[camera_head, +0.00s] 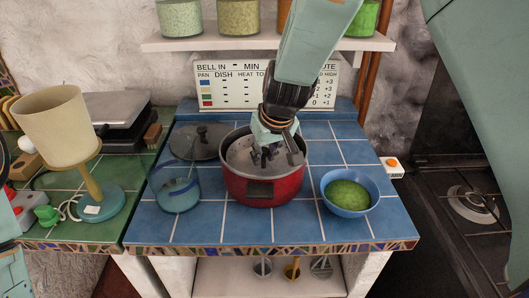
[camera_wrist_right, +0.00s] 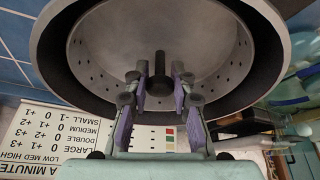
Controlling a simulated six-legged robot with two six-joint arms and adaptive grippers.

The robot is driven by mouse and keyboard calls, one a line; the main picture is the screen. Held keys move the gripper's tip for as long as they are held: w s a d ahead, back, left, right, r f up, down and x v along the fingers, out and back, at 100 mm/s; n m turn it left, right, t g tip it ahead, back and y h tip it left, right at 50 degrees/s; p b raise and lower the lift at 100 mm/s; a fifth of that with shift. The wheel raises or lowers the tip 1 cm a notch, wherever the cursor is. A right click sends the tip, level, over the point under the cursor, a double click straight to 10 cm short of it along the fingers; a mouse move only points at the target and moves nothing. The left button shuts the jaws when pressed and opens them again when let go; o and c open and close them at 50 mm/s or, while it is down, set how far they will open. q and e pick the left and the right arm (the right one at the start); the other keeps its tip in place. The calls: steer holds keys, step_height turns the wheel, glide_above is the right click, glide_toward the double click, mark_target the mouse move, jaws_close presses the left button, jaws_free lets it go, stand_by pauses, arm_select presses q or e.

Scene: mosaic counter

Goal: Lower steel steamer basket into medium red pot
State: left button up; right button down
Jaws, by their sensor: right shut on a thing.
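The medium red pot (camera_head: 279,196) stands on the blue tiled counter, with a dark front plate and dark rim. The grey, perforated steel steamer basket (camera_head: 239,157) is inside the pot's mouth. In the right wrist view, the basket (camera_wrist_right: 215,45) is ringed by the pot's dark rim (camera_wrist_right: 50,58), and a dark post (camera_wrist_right: 160,68) stands at its middle. My right gripper (camera_head: 266,158) reaches down into the pot and is shut on the basket's post; its fingers (camera_wrist_right: 159,100) flank it. Whether the basket rests on the pot's bottom is hidden. My left gripper is not in view.
A blue bowl of green food (camera_head: 348,194) is right of the pot. A glass jar (camera_head: 178,188) and a dark lid (camera_head: 198,141) are left. A lamp (camera_head: 62,130) stands on the green counter. A chart board (camera_head: 218,82) and shelf (camera_head: 165,45) are behind.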

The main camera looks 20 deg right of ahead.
steer(key=c, duration=1.1)
jaws_free()
steer(key=shift+o, duration=0.4)
steer(key=o, duration=0.4)
steer(key=shift+o, duration=0.2)
steer(key=shift+r+p, duration=4.4)
steer(key=shift+r, duration=0.7)
steer(key=shift+f, duration=0.2)
